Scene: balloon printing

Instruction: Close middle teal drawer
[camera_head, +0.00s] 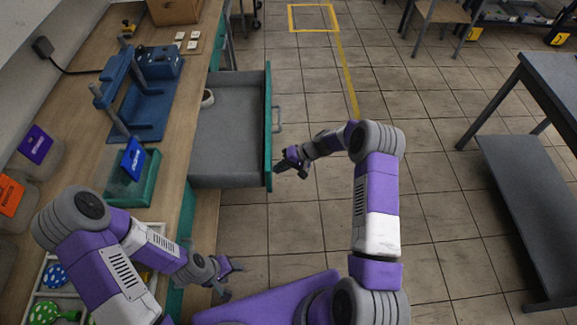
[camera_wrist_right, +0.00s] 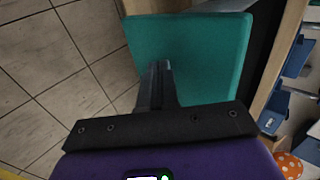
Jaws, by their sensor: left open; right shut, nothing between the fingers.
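The teal drawer (camera_head: 230,125) is pulled out from the workbench, with its grey inside showing and its teal front (camera_head: 268,120) facing right. A grey handle (camera_head: 277,119) is on that front. My right gripper (camera_head: 279,166) is shut and empty, beside the near end of the drawer front. In the right wrist view its closed fingers (camera_wrist_right: 160,70) overlap the teal panel (camera_wrist_right: 205,55); I cannot tell whether they touch it. My left gripper (camera_head: 233,280) is open and empty, low beside the bench and nearer to me than the drawer.
A blue press (camera_head: 140,105) and a teal tray (camera_head: 145,185) stand on the workbench (camera_head: 195,60). A small white thing (camera_head: 207,98) lies in the drawer. A dark table (camera_head: 535,190) stands at the right. The tiled floor between is clear.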

